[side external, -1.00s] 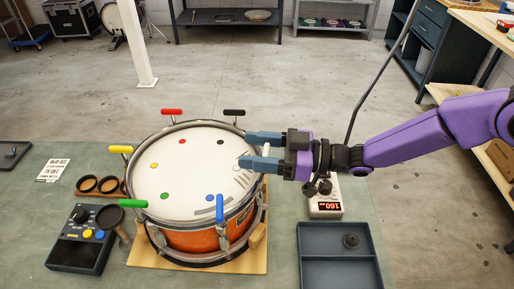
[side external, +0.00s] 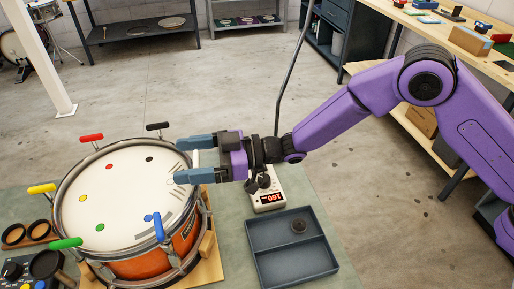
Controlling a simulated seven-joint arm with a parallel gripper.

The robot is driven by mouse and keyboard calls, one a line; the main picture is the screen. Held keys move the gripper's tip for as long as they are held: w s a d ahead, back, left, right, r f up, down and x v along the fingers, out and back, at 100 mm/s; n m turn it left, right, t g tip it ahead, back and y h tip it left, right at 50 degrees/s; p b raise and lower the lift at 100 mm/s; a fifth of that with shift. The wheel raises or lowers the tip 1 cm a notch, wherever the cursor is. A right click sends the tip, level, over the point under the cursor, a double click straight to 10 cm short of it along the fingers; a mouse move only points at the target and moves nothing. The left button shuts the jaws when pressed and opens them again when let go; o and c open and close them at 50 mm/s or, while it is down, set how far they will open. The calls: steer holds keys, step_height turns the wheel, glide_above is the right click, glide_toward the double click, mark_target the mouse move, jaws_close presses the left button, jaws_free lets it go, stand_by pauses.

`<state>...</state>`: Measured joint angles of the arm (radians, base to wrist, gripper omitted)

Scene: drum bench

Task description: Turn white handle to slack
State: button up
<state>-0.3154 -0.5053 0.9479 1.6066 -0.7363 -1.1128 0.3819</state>
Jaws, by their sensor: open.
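The drum (side external: 125,190) has a white head, a chrome rim and an orange shell. Coloured handles stand around its rim. The white handle (side external: 195,158) shows as a pale piece at the right rim, partly hidden by my gripper. My gripper (side external: 176,161) reaches in from the right with its two blue-grey fingers apart. One finger is on the far side of the white handle and one on the near side. I cannot tell whether either finger touches it. A white dot (side external: 171,181) on the head lies near the lower fingertip.
Black (side external: 158,126), red (side external: 91,138), yellow (side external: 42,189), green (side external: 66,243) and blue (side external: 158,227) handles ring the drum. A meter reading 160 (side external: 268,199) lies under my wrist.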

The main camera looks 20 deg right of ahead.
steer(key=s+d, duration=0.1)
steer(key=d, duration=1.5)
steer(key=shift+s+d, duration=0.3)
steer(key=shift+s, duration=0.05)
steer(key=s+d+m+h, duration=0.2)
steer(key=s+d+h, duration=0.6)
steer(key=s+d, duration=0.4)
steer(key=s+d+r+m+g+h, duration=0.1)
steer(key=s+d+h, duration=0.8)
steer(key=d, duration=1.1)
steer(key=s+m, duration=0.1)
steer(key=s, duration=0.3)
steer(key=shift+s+d+r+g+h, duration=0.15)
steer(key=shift+s+d+g+h, duration=0.15)
steer(key=shift+d, duration=0.1)
